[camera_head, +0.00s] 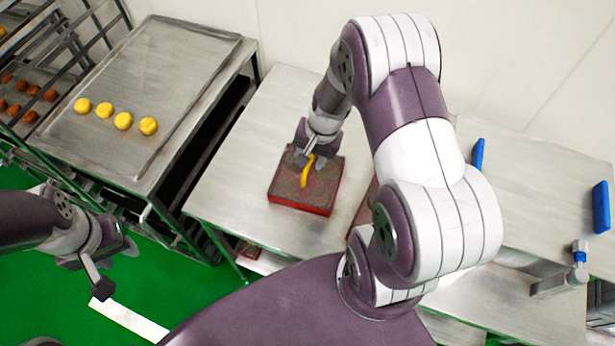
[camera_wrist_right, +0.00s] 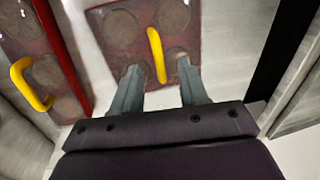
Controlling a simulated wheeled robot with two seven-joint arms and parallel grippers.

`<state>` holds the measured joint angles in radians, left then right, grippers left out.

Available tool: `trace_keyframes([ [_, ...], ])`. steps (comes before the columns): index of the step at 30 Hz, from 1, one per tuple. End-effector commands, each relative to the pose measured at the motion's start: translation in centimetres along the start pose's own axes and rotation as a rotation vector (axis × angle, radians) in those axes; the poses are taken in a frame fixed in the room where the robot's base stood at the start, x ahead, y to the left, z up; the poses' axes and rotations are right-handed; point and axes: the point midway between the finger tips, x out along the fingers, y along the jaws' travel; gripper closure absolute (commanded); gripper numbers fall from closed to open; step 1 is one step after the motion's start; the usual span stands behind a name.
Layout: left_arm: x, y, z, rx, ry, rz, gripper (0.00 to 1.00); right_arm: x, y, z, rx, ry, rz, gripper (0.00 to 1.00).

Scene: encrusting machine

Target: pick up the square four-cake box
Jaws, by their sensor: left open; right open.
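The square four-cake box (camera_head: 284,192) is dark brown-red with a yellow handle on top and lies on the metal table. In the right wrist view the box (camera_wrist_right: 120,62) shows round cake shapes under a clear-looking top, and its yellow handle (camera_wrist_right: 157,55) rises at the fingertips. My right gripper (camera_head: 310,160) is over the box, open, with its fingers (camera_wrist_right: 160,80) on either side of the handle's near end. Whether they touch the handle I cannot tell. My left gripper (camera_head: 116,266) is open and empty, low at the left over the green floor.
A second box (camera_wrist_right: 62,105) with a yellow handle (camera_wrist_right: 30,85) lies beside the first; my right arm mostly hides it in the head view. A metal tray (camera_head: 165,75) with several yellow cakes stands left. Blue-handled items (camera_head: 601,207) are at right. The table (camera_head: 240,165) is clear left of the box.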

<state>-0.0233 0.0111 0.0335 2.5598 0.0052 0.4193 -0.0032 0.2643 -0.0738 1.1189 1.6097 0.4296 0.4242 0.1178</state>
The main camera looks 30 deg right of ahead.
Motion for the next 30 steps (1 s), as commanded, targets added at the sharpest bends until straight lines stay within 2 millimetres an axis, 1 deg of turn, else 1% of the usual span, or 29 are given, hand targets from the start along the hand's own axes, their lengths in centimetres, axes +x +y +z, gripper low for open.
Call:
trace_keyframes([
  [3,-0.4,0.0,0.0,0.0,0.0,0.0,0.57,2.3,0.5,0.1,0.0,-0.005,0.004,0.57],
  [6,-0.3,0.0,0.0,0.0,0.0,0.0,0.57,3.8,0.4,0.0,-0.002,-0.003,0.003,0.57],
  [9,-0.3,0.0,0.0,0.0,0.0,0.0,0.57,4.2,0.4,0.0,-0.002,-0.001,0.002,0.57],
  [14,-0.3,0.0,0.0,0.0,0.0,0.0,0.57,4.2,0.4,0.0,-0.002,-0.001,0.002,0.57],
  [15,-0.3,0.0,0.0,0.0,0.0,0.0,0.57,4.2,0.4,0.0,-0.002,-0.001,0.002,0.7],
  [18,-0.3,0.0,0.0,0.0,0.0,0.0,0.57,4.2,0.4,0.0,-0.002,-0.001,0.002,1.0],
  [27,-0.3,0.0,0.0,0.0,0.0,0.0,0.57,4.1,0.3,-0.1,-0.002,0.0,0.001,1.0],
  [30,-0.3,0.0,0.0,0.0,0.0,0.0,0.57,3.8,0.2,-0.1,-0.003,0.001,0.001,1.0],
])
